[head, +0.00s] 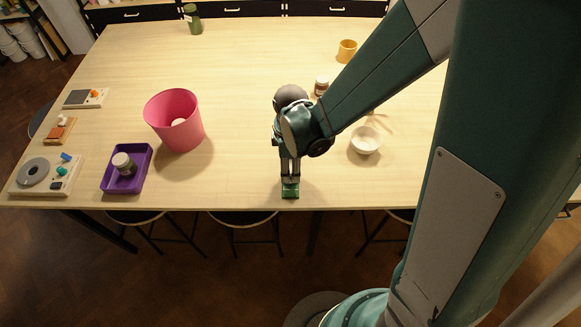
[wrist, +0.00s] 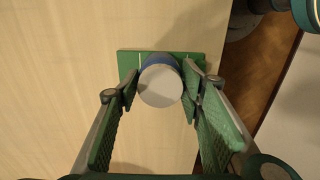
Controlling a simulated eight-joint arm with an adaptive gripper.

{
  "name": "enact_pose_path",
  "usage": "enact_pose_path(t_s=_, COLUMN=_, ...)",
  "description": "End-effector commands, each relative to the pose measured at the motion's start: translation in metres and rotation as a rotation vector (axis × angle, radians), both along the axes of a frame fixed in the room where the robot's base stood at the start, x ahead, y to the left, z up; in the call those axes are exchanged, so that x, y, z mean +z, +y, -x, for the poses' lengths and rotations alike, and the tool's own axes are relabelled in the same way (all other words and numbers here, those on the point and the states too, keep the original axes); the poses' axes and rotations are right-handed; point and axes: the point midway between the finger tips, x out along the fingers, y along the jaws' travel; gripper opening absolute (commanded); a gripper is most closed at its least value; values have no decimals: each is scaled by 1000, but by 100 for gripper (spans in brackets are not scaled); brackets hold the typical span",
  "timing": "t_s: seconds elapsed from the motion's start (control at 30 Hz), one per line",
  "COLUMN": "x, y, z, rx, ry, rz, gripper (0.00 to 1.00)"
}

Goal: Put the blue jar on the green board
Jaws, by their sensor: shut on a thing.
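The blue jar (wrist: 158,61) has a pale grey-white round lid and shows in the wrist view between my fingers. My gripper (wrist: 161,88) is shut on it, with one green pad at each side. The green board (wrist: 128,64), a small flat rectangle with pale marks, lies behind and under the jar in that view. The jar looks upright over the board; I cannot tell whether its base touches. In the head view my gripper (head: 290,180) points down at the board (head: 290,194) near the table's front edge, and the jar is mostly hidden.
A pink bin (head: 173,125) and a purple tray (head: 108,182) holding a white-lidded jar (head: 125,166) stand to the left. A white bowl (head: 365,140), a brown jar (head: 321,86) and a yellow mug (head: 347,51) stand to the right and behind. The table's front edge is close.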

Motion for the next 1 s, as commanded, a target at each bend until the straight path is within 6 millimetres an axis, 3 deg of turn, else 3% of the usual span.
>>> enact_pose_path(t_s=0.5, x=-5, y=0, z=0, rx=0, ry=0, rz=0, gripper=22)
enact_pose_path(t_s=0.53, x=-5, y=0, z=0, rx=0, ry=0, rz=0, gripper=39)
enact_pose_path(t_s=0.63, x=-4, y=0, z=0, rx=0, ry=0, rz=0, gripper=52)
enact_pose_path(t_s=1.0, x=-4, y=0, z=0, rx=0, ry=0, rz=0, gripper=53)
